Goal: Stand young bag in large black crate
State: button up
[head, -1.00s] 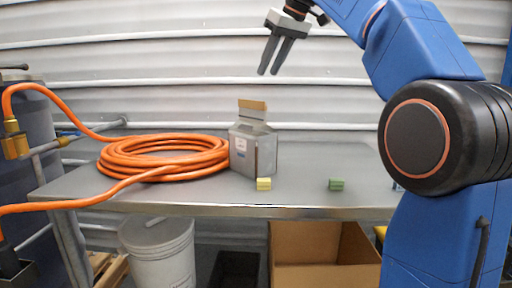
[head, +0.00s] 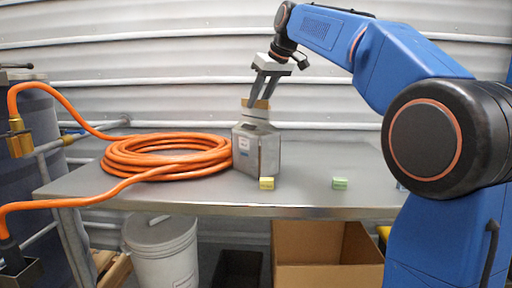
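Contact cannot be told. A black crate (head: 238,268) sits below the table between the white bucket and the cardboard box; only its upper part shows.
An orange hose coil (head: 160,157) lies close left of the bag. A white bucket (head: 165,255) and an open cardboard box (head: 325,277) stand below. The table right of the bag is mostly clear.

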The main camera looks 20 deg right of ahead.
jog(key=x, duration=0.4)
jog(key=shift+w+d, duration=0.1)
jog(key=shift+d, duration=0.05)
grip_shut()
jog(key=shift+r, duration=0.1)
dwell(1.1)
